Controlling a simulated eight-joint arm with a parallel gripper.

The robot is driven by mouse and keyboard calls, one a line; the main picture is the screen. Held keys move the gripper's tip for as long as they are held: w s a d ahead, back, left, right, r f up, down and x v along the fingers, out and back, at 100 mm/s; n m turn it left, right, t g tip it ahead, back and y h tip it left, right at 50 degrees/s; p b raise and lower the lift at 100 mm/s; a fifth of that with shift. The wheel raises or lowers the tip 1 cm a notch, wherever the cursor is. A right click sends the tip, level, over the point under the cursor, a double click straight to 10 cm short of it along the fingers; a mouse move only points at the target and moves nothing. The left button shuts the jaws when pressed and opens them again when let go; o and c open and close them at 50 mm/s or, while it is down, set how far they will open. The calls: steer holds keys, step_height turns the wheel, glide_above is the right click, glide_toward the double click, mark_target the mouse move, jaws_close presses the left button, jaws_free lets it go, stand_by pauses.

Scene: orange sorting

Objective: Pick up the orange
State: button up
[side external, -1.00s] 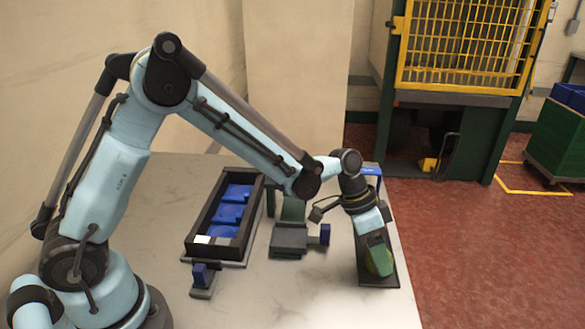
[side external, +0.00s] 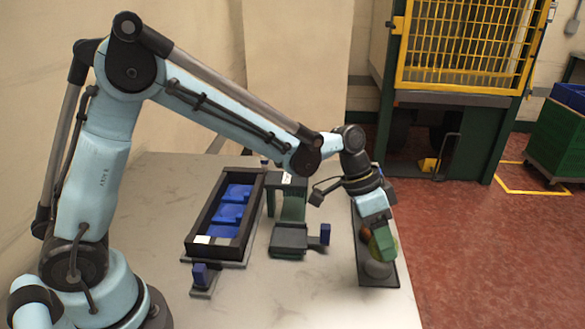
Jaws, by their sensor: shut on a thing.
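My gripper (side external: 382,243) is over the dark tray (side external: 392,274) at the right edge of the table. Just below the gripper, a round grey holder (side external: 378,269) stands on the tray. The orange is held above it; I cannot see the exact gap.
A black box with blue compartments (side external: 191,243) stands left of centre. A dark grey and green stand (side external: 289,240) with a blue block is between the box and the tray. A small blue-topped fixture (side external: 203,279) sits in front. The table's front middle is clear.

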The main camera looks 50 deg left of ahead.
steer(key=s+d+r, duration=0.6)
steer(key=s, duration=0.2)
steer(key=a+n+t+y, duration=0.25)
steer(key=a+n, duration=0.55)
steer(key=a, duration=1.6)
steer(key=shift+t, duration=0.25)
steer(key=shift+s+d+f, duration=0.1)
steer(key=shift+s+f, duration=0.05)
steer(key=shift+f, duration=1.25)
steer(key=shift+s+d+f, duration=0.1)
steer(key=shift+f, duration=1.25)
steer(key=shift+s+f, duration=0.15)
steer(key=shift+f, duration=1.25)
steer(key=shift+f, duration=0.4)
steer(key=o, duration=1.1)
steer(key=shift+c, duration=0.6)
steer(key=shift+o, duration=0.4)
steer(key=shift+s, duration=0.1)
